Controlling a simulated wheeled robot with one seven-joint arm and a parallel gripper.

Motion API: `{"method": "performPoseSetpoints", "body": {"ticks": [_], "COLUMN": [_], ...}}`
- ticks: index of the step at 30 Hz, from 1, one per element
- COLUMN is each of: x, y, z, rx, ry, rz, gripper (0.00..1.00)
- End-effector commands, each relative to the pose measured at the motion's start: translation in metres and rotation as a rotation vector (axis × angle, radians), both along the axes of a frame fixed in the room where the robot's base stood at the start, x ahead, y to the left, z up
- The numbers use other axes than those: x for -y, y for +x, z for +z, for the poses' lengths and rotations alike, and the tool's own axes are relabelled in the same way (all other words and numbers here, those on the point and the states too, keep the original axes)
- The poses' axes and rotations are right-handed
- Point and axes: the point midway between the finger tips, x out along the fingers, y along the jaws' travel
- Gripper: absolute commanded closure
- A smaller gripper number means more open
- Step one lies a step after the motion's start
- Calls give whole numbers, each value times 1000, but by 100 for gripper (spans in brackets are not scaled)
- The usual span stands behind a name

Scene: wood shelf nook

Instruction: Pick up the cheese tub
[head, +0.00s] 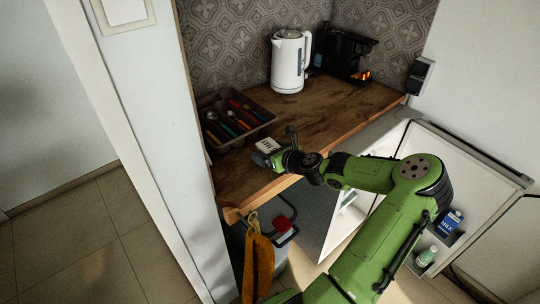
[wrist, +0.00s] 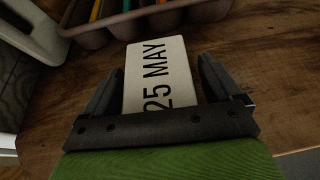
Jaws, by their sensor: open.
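A pale box-like item printed "25 MAY" (head: 268,145) stands on the wooden counter beside the cutlery tray. It is the only thing here that could be the cheese tub, but no cheese label shows. In the wrist view, the white "25 MAY" face (wrist: 158,72) lies between the two dark fingers of my gripper (wrist: 158,82). One finger is on each side, with a gap visible at the right. The near end of the item is hidden by the gripper's dark crossbar. In the head view, my gripper (head: 280,149) is at the item, low over the counter.
A brown cutlery tray (head: 218,146) stands close behind and left. A white kettle (head: 289,64) and a black coffee machine (head: 345,52) stand farther back. Below right, an open fridge holds a milk carton (head: 452,219) and a bottle (head: 427,257). An orange cloth (head: 258,265) hangs below the counter edge.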

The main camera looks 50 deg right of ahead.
Motion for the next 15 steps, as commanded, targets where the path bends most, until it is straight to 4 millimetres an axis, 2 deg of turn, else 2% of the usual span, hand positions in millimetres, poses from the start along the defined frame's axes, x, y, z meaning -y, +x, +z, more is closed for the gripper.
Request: {"method": "performPoseSetpoints", "body": {"ticks": [4, 15], "x": [0, 0], "y": [-1, -1], "z": [1, 1], "rx": [0, -1], "ry": [0, -1], "rz": [-1, -1], "gripper": [8, 65]}}
